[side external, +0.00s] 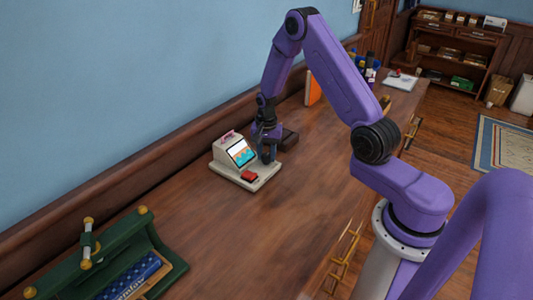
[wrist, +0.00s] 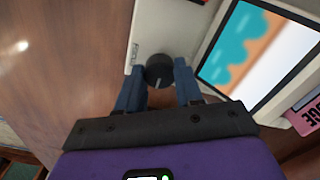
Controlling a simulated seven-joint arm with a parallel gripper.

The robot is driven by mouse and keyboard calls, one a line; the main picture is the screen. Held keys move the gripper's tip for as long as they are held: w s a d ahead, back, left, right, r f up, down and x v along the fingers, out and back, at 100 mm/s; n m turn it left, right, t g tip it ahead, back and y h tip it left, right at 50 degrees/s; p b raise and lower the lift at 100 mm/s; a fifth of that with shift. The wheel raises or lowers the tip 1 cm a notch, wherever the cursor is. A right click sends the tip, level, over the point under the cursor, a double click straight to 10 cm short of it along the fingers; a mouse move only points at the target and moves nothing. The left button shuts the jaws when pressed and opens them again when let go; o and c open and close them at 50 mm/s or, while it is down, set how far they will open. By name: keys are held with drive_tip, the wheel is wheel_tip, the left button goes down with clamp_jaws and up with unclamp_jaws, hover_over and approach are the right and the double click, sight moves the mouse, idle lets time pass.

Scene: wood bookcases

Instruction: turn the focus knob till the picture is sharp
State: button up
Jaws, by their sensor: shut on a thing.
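The cream picture viewer (side external: 229,161) stands on the wooden counter near the wall. Its lit screen (side external: 242,153) also shows large in the wrist view (wrist: 245,55), with teal, white and orange shapes. The dark round focus knob (wrist: 159,70) carries a pale pointer line and sits beside the screen. My gripper (side external: 266,157) reaches down at the viewer's right side. In the wrist view my gripper (wrist: 158,78) has its two blue fingers on either side of the knob, shut on it. In the side view the fingers hide most of the knob.
A dark box (side external: 287,140) lies just behind my gripper. A green rack (side external: 115,260) stands at the near left. The counter's middle is clear.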

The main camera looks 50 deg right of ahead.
sight(267, 155)
drive_tip(key=o, duration=1)
drive_tip(key=shift+o, duration=0.2)
wheel_tip(267, 155, up, 18)
drive_tip(key=shift+f, duration=0.25)
drive_tip(key=s+a+r+n, duration=0.2)
drive_tip(key=s+a+n, duration=0.35)
drive_tip(key=a, duration=0.25)
drive_tip(key=s+a+r+n, duration=0.1)
drive_tip(key=s+a+n, duration=0.4)
drive_tip(key=a+n, duration=0.3)
drive_tip(key=s+a+n, duration=0.3)
drive_tip(key=s+n, duration=0.8)
drive_tip(key=s, duration=1)
drive_tip(key=shift+n, duration=0.35)
